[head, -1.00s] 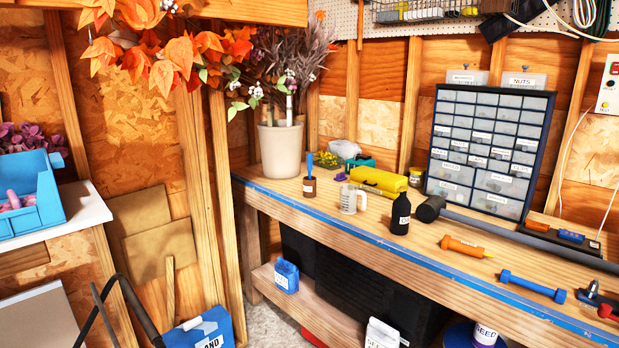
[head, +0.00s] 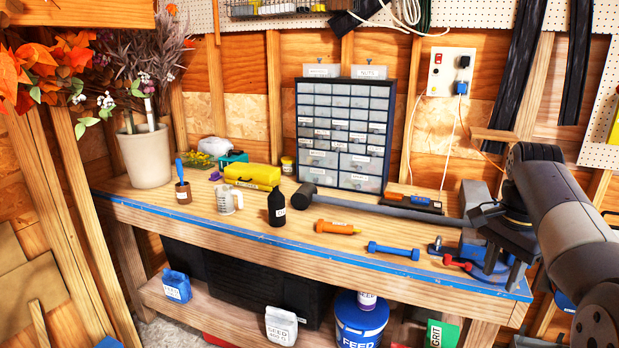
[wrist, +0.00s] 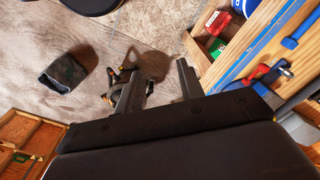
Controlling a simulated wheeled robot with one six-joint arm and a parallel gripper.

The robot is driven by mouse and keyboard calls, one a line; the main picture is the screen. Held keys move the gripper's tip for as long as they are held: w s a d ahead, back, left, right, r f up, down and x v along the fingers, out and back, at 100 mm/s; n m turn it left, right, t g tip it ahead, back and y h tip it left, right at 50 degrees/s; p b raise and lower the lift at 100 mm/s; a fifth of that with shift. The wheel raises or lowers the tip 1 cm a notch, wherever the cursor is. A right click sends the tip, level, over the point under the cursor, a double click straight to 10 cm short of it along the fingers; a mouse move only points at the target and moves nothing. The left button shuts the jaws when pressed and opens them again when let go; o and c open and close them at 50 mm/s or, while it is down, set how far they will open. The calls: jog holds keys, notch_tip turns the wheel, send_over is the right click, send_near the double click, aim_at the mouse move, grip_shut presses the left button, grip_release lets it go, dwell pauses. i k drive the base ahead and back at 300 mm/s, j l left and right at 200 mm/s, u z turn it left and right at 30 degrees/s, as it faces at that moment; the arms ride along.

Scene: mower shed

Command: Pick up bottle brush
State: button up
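I cannot make out a clear bottle brush. A blue-handled brush (head: 179,171) stands upright in a small brown jar (head: 184,195) at the left of the workbench (head: 130,205) in the head view; its bristles are hidden. My gripper (wrist: 158,82) shows two separated fingers with nothing held between them in the wrist view, over the floor beside the bench edge. In the head view my arm is at the far right, well away from the jar, and the fingers are hard to make out.
A white mug (head: 226,202), black bottle (head: 276,207), yellow case (head: 252,176) and long-handled mallet (head: 304,195) crowd the bench. A drawer cabinet (head: 344,130) stands behind. A potted plant (head: 147,155) is at the left. The front left bench strip is fairly clear.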

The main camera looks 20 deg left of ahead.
aim_at(179, 164)
jog(key=i+j+u, duration=0.2)
jog(key=j+u, duration=0.2)
jog(key=i+j+u, duration=0.3)
jog(key=u, duration=0.15)
jog(key=i+j, duration=0.5)
jog(key=i+j+u, duration=0.15)
jog(key=i+j, duration=0.8)
jog(key=i, duration=0.2)
jog(key=i+j+u, duration=0.15)
jog(key=i+j, duration=0.3)
jog(key=i, duration=0.15)
